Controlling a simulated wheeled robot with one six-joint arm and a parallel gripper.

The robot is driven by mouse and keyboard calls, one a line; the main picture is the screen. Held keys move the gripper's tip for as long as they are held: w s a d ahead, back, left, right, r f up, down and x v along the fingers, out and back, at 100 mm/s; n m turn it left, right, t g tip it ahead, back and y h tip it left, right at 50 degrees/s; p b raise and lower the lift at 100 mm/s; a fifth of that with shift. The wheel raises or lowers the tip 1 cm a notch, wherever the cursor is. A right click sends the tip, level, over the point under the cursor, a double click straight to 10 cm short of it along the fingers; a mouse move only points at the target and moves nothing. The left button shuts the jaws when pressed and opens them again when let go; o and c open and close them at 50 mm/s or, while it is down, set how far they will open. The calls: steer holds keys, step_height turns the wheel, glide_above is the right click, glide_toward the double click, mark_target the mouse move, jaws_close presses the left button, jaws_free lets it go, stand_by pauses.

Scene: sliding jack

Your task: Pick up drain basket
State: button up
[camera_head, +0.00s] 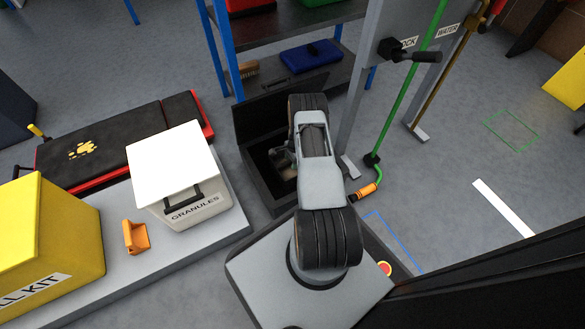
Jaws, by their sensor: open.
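I cannot make out the drain basket for certain. A small grey-brown shape shows inside the open dark bin (257,178), just left of my arm. It is too small and too covered to tell whether it is the basket or part of my wrist. My arm rises from its mount at the bottom centre, reaches over the bin and bends down at its far black joint.
A white-lidded granules tub (185,207), an orange bracket (135,237) and a yellow kit box (45,235) stand on a grey platform at left. Behind are a black-and-red creeper (110,148) and a blue-post shelf (290,38).

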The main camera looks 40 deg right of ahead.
steer(key=shift+f, duration=0.15)
jaws_close()
stand_by(0.4)
